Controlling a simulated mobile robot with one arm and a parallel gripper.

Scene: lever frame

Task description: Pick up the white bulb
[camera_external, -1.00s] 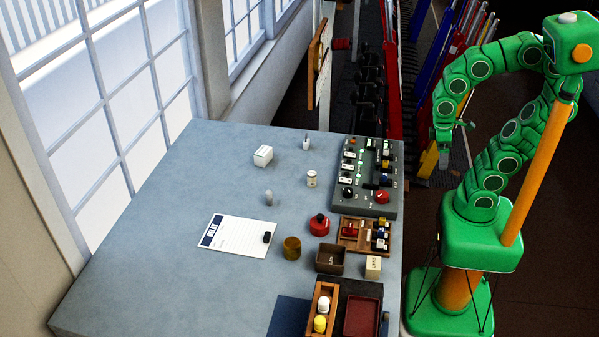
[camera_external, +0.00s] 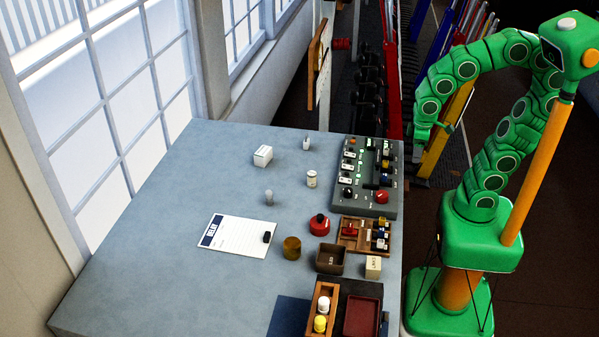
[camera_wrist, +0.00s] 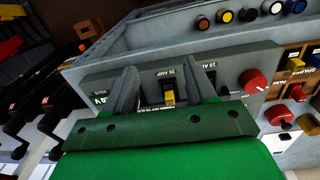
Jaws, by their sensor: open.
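The white bulb (camera_external: 323,303) stands in a narrow wooden holder (camera_external: 332,290) at the near right of the table. A yellow bulb (camera_external: 320,323) is beside it in the same holder. My gripper (camera_external: 421,146) is beyond the table's right edge, well away from the white bulb and farther back. In the wrist view my gripper (camera_wrist: 167,92) is open, with its two grey fingers apart in front of a grey switch panel. I cannot make out the white bulb in the wrist view.
The switch panel (camera_external: 367,205) lies at the table's right edge. Nearer are a wooden tray of coloured parts (camera_external: 348,244), a brown box (camera_external: 330,259), a dark red tray (camera_external: 362,316) and a red knob (camera_external: 319,225). The table's left side is mostly clear.

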